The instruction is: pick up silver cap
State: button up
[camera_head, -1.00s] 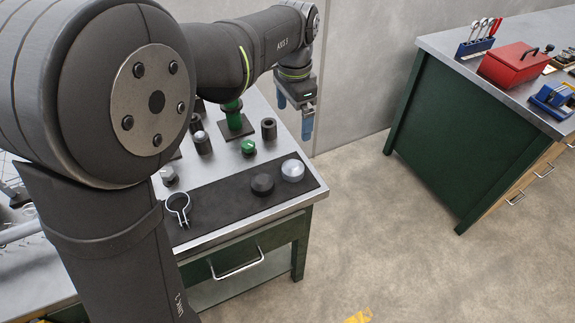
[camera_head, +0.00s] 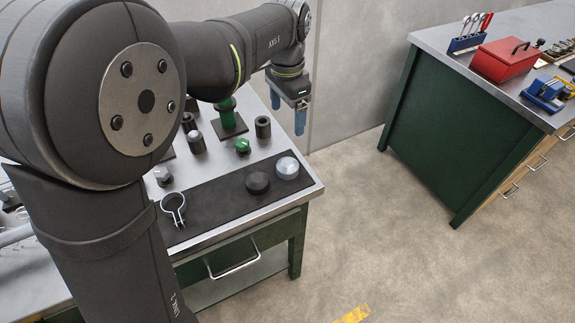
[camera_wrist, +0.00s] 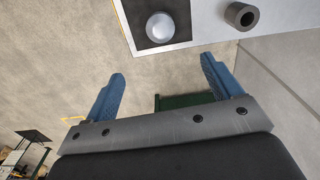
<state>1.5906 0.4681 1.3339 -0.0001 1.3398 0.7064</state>
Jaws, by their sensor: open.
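The silver cap (camera_head: 287,168) is a round domed piece on the dark mat (camera_head: 215,202), near the mat's right end. It also shows in the wrist view (camera_wrist: 160,27), beyond the fingertips and near the mat's end. My gripper (camera_head: 287,112) hangs above and behind the cap, past the table's right edge in the picture. Its blue fingers are apart with nothing between them, as the wrist view also shows (camera_wrist: 162,70).
A black cap (camera_head: 257,183) lies just left of the silver one. A ring clamp (camera_head: 174,207) lies at the mat's left. A dark hollow cylinder (camera_head: 263,127), a green knob (camera_head: 242,146) and a green post (camera_head: 228,120) stand behind. A red toolbox (camera_head: 503,60) is on another bench.

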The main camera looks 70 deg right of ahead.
jog(key=n, duration=0.8)
send_near(286, 164)
jog(key=f, duration=0.5)
jog(key=shift+s+f, duration=0.3)
jog(key=shift+s, duration=0.05)
jog(key=f, duration=0.5)
jog(key=shift+w+f, duration=0.1)
jog(key=shift+w, duration=0.2)
jog(key=c, duration=1.1)
